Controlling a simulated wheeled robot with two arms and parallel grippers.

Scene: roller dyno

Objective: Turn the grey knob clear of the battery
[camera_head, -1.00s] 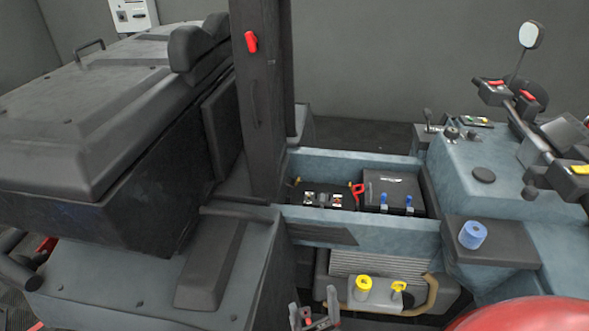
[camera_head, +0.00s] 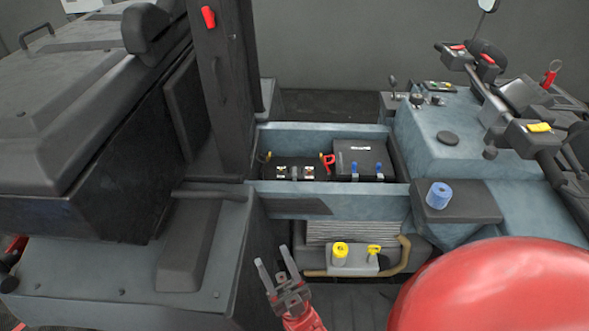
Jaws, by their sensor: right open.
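The battery bay holds a black battery box (camera_head: 362,158) with two blue clips on its front. To its left is a lower black unit (camera_head: 295,168) with small pale metal terminals and a red lever at its right end. I cannot make out for sure which small part is the grey knob. My right gripper (camera_head: 274,262) comes up from the bottom. Its two grey fingers are apart and empty, below and left of the bay in the picture, touching nothing visible. My left gripper is not in view.
Blue-grey walls (camera_head: 330,203) surround the bay. A dark upright post (camera_head: 228,90) stands at its left. A yellow cylinder (camera_head: 340,249) and yellow tap-like part (camera_head: 374,250) sit below it. A blue cylinder (camera_head: 438,194) stands on a dark block to the right.

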